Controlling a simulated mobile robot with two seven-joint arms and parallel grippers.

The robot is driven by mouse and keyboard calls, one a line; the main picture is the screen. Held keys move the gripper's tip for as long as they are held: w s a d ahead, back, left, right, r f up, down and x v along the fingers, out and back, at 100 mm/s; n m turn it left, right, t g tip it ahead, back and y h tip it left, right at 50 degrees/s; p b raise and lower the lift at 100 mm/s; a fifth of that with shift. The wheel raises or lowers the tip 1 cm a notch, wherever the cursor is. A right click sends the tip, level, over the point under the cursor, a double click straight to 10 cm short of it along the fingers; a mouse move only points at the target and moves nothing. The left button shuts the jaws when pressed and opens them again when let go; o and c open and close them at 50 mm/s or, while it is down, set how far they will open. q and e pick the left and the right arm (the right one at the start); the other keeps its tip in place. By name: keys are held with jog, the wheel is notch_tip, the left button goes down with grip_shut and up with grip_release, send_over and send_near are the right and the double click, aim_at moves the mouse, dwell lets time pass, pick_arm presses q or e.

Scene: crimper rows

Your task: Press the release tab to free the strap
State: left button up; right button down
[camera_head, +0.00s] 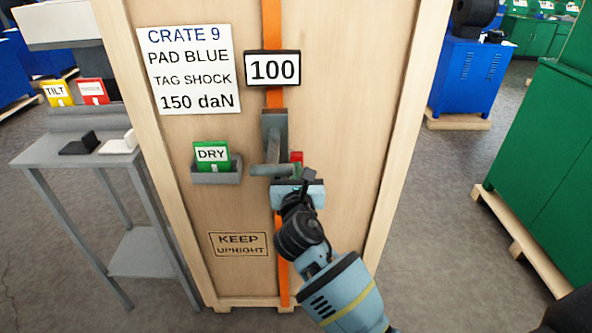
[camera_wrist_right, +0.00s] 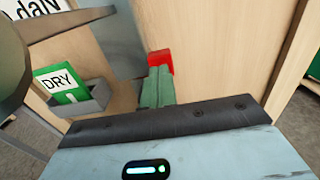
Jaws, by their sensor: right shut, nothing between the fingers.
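A wooden crate (camera_head: 335,100) bears a vertical orange strap (camera_head: 272,18) with a grey ratchet buckle (camera_head: 273,130) on its front. The buckle's grey handle sticks out toward the left. A small red release tab (camera_head: 296,156) sits at the buckle's right side; it also shows in the right wrist view (camera_wrist_right: 161,60). My right gripper (camera_head: 297,167) is shut and empty just below the tab. In the wrist view its greenish fingertips (camera_wrist_right: 159,74) overlap the tab's lower edge; I cannot tell if they touch. My left gripper is not in view.
A grey holder (camera_head: 216,177) with a green DRY card (camera_head: 211,157) is left of the buckle. A 100 plate (camera_head: 272,69) sits above it. A grey side table (camera_head: 55,152) stands left, a green cabinet (camera_head: 545,150) right. Floor between crate and cabinet is clear.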

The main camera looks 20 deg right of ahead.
aim_at(297, 159)
jog(key=shift+w+d, duration=0.1)
jog(key=shift+w, duration=0.15)
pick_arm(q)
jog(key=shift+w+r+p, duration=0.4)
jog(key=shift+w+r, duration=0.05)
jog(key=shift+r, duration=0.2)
pick_arm(e)
jog(key=shift+x, duration=0.8)
jog(key=shift+d+r, duration=0.1)
jog(key=shift+r, duration=0.15)
